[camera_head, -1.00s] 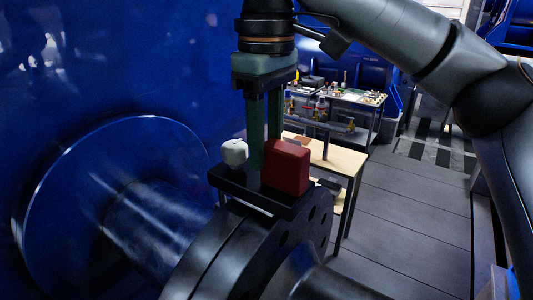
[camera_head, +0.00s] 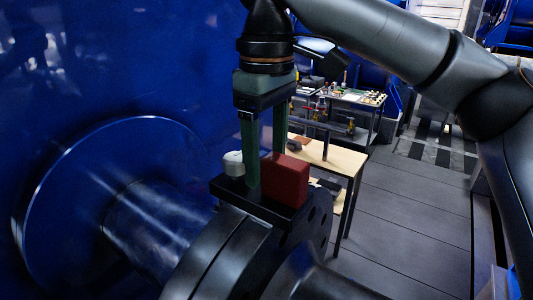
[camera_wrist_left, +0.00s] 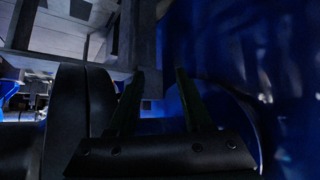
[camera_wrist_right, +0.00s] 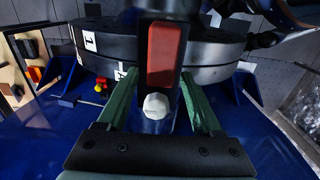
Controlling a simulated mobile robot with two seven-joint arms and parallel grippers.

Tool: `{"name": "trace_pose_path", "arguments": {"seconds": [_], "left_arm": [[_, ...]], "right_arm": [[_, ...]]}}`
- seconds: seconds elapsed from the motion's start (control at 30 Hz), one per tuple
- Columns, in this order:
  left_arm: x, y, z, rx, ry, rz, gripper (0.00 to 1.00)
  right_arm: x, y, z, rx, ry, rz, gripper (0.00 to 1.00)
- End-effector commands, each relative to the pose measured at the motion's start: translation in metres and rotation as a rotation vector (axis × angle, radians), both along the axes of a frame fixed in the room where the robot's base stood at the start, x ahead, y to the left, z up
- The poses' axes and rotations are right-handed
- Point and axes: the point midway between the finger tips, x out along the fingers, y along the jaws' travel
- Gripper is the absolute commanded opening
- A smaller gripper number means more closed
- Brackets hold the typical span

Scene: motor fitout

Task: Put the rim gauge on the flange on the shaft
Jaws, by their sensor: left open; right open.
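The rim gauge, a black bar (camera_head: 231,190) with a red block (camera_head: 288,178) and a white knob (camera_head: 233,163), sits on top of the dark flange's rim (camera_head: 215,255); it appears to rest there. The shaft (camera_head: 155,225) runs from the flange to the blue wall. My right gripper (camera_head: 265,172) points down over the gauge, its green fingers apart. In the right wrist view, the fingers (camera_wrist_right: 158,75) stand on either side of the red block (camera_wrist_right: 162,52) and white knob (camera_wrist_right: 156,106), with gaps visible. My left gripper (camera_wrist_left: 156,72) is open and empty beside a dark round part.
A big blue wall (camera_head: 90,70) with a round disc stands at left. A wooden-topped table (camera_head: 338,160) stands behind the flange, with a second workbench (camera_head: 355,97) beyond it. Grey floor (camera_head: 410,210) is open at right.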

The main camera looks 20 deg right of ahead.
Motion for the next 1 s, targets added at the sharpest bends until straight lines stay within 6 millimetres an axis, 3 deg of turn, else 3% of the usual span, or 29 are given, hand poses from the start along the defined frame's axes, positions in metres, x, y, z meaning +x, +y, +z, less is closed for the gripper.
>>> {"name": "trace_pose_path", "arguments": {"seconds": [0.17,0.77,1.0], "left_arm": [[0.0,0.0,0.0,0.0,0.0,0.0,0.5],[0.0,0.0,0.0,0.0,0.0,0.0,0.5],[0.0,0.0,0.0,0.0,0.0,0.0,0.5]], "right_arm": [[0.0,0.0,0.008,0.0,-0.002,0.0,0.67],[0.0,0.0,0.101,-0.001,-0.008,-0.003,0.67],[0.0,0.0,0.116,-0.004,0.0,0.0,0.67]]}}
